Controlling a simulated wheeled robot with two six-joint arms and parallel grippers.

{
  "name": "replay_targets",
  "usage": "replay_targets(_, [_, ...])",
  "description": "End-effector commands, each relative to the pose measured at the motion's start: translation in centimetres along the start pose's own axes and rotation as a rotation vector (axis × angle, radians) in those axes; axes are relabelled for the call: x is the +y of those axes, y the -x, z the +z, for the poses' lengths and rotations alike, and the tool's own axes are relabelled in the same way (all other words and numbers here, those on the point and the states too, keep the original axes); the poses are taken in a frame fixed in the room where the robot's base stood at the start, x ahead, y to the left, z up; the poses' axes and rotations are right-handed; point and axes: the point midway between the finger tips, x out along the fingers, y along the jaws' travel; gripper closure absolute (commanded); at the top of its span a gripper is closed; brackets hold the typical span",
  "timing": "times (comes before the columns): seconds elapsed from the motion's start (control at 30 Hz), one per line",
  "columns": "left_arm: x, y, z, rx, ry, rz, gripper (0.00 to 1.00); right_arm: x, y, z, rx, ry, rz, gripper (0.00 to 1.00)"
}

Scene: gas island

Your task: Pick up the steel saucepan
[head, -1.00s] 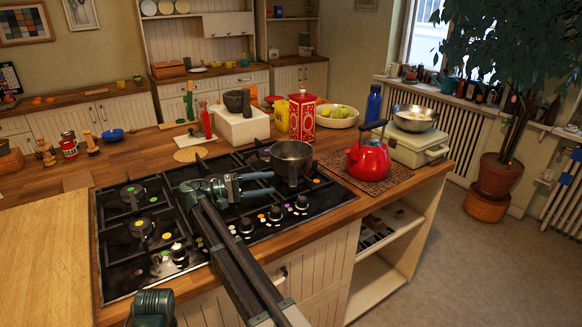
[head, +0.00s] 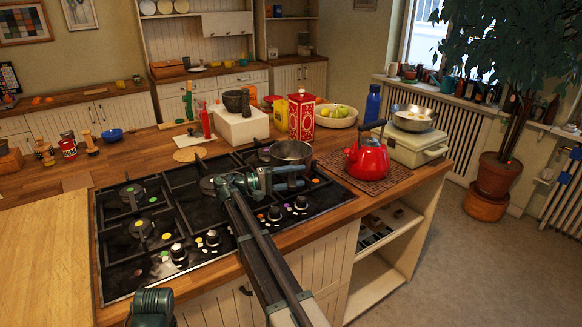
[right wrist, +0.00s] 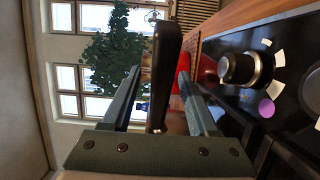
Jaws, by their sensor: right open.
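The steel saucepan (head: 292,152) stands on the right part of the black gas hob in the head view. My right gripper (head: 298,177) is open at hob height, just in front of the pan, with its fingers pointing right. In the right wrist view a dark bar that looks like the pan's handle (right wrist: 165,60) stands between the two parted fingers of my right gripper (right wrist: 158,88). I cannot tell whether either finger touches it. A teal part of my own body shows at the lower left of the head view, but no left fingers show.
A red kettle (head: 367,160) stands on a mat right of the hob (head: 110,262). Behind the pan are a red tin (head: 302,117), a yellow container (head: 281,113) and a fruit bowl (head: 338,119).

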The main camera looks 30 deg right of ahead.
Motion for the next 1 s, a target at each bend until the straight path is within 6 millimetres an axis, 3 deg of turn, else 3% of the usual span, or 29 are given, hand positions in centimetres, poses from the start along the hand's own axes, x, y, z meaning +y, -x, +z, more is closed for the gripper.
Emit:
replay_targets(0.1, [0.00, -0.04, 0.00, 0.000, 0.000, 0.000, 0.50, -0.04, -1.26, 0.12, -0.002, 0.000, 0.000, 0.40])
replay_targets(0.3, [0.00, -0.04, 0.00, 0.000, 0.000, 0.000, 0.50, -0.04, -1.29, 0.05, 0.000, 0.000, 0.000, 0.40])
replay_targets(0.6, [0.00, -0.04, 0.00, 0.000, 0.000, 0.000, 0.50, -0.04, -1.26, 0.06, 0.000, 0.000, 0.000, 0.92])
replay_targets(0.67, [0.01, -0.04, 0.00, 0.000, 0.000, 0.000, 0.50, -0.04, -1.26, 0.06, 0.000, 0.000, 0.000, 1.00])
replay_targets(1.0, [0.01, -0.04, 0.00, 0.000, 0.000, 0.000, 0.50, -0.05, -1.24, 0.06, 0.000, 0.000, 0.000, 1.00])
